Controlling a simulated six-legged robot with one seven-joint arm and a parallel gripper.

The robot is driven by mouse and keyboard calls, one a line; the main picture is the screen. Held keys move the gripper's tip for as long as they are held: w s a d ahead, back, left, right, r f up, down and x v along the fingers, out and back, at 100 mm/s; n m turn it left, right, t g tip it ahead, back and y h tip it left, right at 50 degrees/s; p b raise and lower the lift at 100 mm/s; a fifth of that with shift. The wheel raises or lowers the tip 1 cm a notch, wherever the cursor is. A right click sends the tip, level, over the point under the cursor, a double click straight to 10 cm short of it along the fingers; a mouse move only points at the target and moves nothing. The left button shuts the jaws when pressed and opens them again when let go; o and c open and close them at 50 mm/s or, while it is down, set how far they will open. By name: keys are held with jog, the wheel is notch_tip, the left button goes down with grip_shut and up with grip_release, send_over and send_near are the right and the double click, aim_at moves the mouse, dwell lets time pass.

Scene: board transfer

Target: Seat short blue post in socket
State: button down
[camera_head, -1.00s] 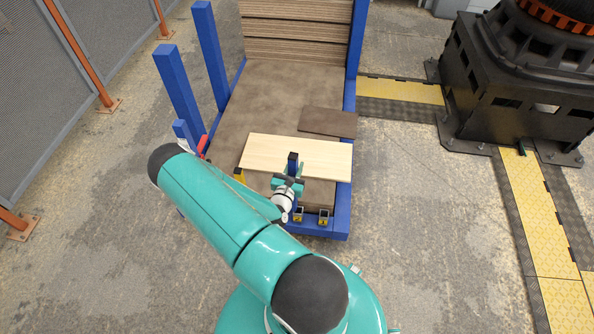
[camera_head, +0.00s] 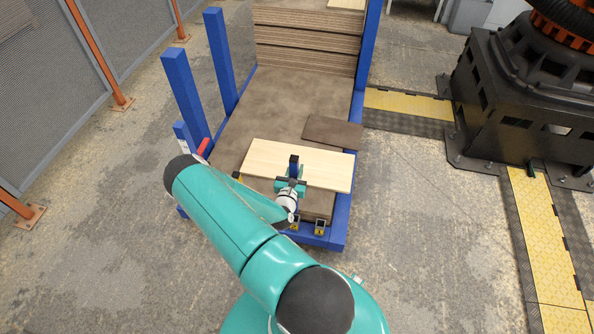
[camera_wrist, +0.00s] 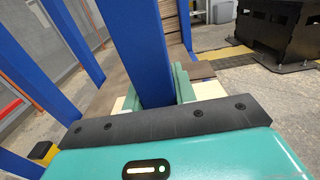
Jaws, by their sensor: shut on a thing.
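The short blue post (camera_head: 294,164) stands up from my gripper (camera_head: 290,185) above the near end of the blue rack. In the wrist view the post (camera_wrist: 140,48) rises between the teal fingers of my gripper (camera_wrist: 155,92), which are shut on it. Its lower end is hidden by my gripper. Two small yellow-and-black sockets (camera_head: 319,227) (camera_head: 294,224) sit at the rack's front edge, just in front of my gripper. A yellow piece (camera_head: 238,176) at the left front corner is partly hidden, and I cannot tell if it is a socket.
A pale board (camera_head: 325,170) and a dark board (camera_head: 333,131) lie on the rack's brown deck. Tall blue posts (camera_head: 183,90) (camera_head: 221,60) stand at its left, and a board stack (camera_head: 305,45) at the back. A black machine base (camera_head: 525,100) stands at the right.

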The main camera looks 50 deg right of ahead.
jog(key=shift+f, duration=2.85)
notch_tip(320, 180, down, 10)
jog(key=shift+f, duration=0.25)
dwell(3.8)
jog(key=c, duration=1.1)
grip_release()
jog(key=shift+o, duration=0.2)
jog(key=shift+s, duration=0.1)
